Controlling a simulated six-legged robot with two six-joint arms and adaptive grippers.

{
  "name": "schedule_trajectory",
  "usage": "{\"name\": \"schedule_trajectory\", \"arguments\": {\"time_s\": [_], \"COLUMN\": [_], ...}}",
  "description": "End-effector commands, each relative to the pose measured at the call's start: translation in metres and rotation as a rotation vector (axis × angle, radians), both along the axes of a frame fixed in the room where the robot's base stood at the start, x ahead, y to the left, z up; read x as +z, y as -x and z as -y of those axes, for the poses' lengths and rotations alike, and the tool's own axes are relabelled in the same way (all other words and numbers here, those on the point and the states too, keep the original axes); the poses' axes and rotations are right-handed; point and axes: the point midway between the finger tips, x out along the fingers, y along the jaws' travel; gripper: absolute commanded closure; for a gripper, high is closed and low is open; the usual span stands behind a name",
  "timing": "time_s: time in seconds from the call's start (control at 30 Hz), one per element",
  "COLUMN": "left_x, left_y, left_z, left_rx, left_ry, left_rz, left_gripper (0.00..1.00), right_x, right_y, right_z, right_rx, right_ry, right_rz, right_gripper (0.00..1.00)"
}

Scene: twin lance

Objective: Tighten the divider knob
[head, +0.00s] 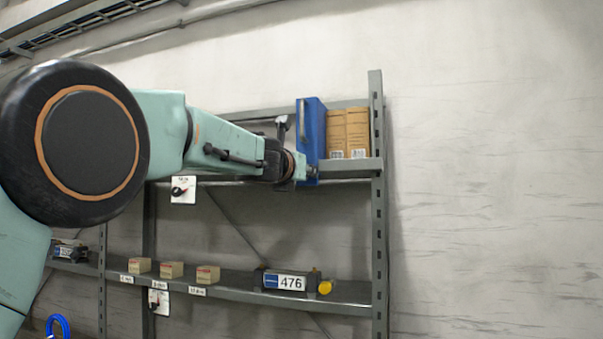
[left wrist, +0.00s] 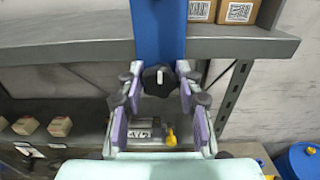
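The blue divider (head: 311,139) stands upright on the upper shelf, beside two cardboard boxes. It also shows in the left wrist view (left wrist: 158,32). Its black knob (left wrist: 159,80) is on the divider's lower front, at the shelf edge. My left gripper (left wrist: 159,82) is in front of the knob, with one purple-padded finger on each side. The fingers look spread, with a small gap on each side of the knob. In the head view my left gripper (head: 298,168) is beside the divider and the knob is hidden. My right gripper is in neither view.
The cardboard boxes (head: 347,132) stand right of the divider. A dark unit labelled 476 (head: 285,281) with a yellow knob (head: 325,287) and several small boxes (head: 171,270) sit on the lower shelf. A shelf upright (head: 378,210) is close on the right.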

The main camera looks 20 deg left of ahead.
Motion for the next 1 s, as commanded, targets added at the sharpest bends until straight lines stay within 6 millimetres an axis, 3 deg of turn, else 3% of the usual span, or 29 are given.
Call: {"name": "schedule_trajectory", "arguments": {"time_s": [0.3,0.77,1.0], "left_x": [0.0002,-0.0002,-0.0001], "left_y": [0.0001,0.0000,0.0000], "left_z": [0.0000,-0.0001,-0.0004], "left_rx": [0.000,0.000,0.000], "left_ry": [0.001,0.012,0.268], "left_rz": [0.000,0.000,-0.010], "left_gripper": [0.42,0.42,0.42], "right_x": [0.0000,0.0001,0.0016], "right_y": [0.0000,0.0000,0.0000], "right_z": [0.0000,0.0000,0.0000], "right_rx": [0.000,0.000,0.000], "right_ry": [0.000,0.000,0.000], "right_rz": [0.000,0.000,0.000], "right_gripper": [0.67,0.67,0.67]}}
